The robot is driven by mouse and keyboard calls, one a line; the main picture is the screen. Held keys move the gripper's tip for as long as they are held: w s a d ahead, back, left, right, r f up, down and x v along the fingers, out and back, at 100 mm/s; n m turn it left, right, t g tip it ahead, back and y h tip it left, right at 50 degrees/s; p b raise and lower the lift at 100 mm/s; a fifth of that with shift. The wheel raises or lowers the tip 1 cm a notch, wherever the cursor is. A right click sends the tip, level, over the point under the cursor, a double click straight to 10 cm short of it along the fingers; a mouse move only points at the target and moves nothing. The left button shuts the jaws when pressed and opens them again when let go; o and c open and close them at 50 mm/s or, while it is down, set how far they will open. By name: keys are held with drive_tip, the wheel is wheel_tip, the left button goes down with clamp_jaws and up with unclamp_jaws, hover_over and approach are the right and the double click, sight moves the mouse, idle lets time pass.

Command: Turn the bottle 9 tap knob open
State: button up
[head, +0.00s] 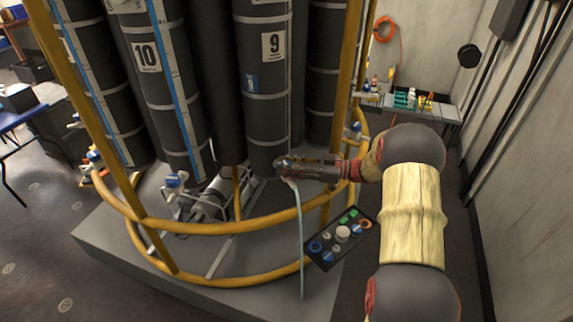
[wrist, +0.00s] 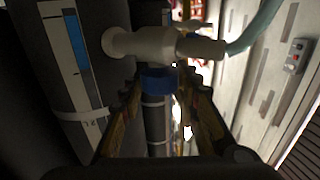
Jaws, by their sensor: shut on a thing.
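Bottle 9 (head: 262,95) is a dark grey upright cylinder with a white "9" label, inside the yellow frame. My gripper (head: 281,167) reaches in from the right at its lower end. In the wrist view a white tap (wrist: 155,45) runs across the top, with a blue knob (wrist: 158,80) below its body. My gripper (wrist: 158,92) has one finger on each side of the knob and is shut on it. In the head view my gripper hides this tap and knob. How far the knob is turned cannot be told.
Yellow rails (head: 240,228) curve around the bottles in front of my gripper. A pale hose (head: 300,240) hangs from near my gripper. Bottle 10 (head: 160,80) stands to the left, with another blue-knobbed tap (head: 173,181) low down.

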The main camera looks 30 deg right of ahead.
drive_tip(key=shift+r, duration=0.15)
drive_tip(key=o, duration=1.2)
drive_tip(key=v, duration=1.2)
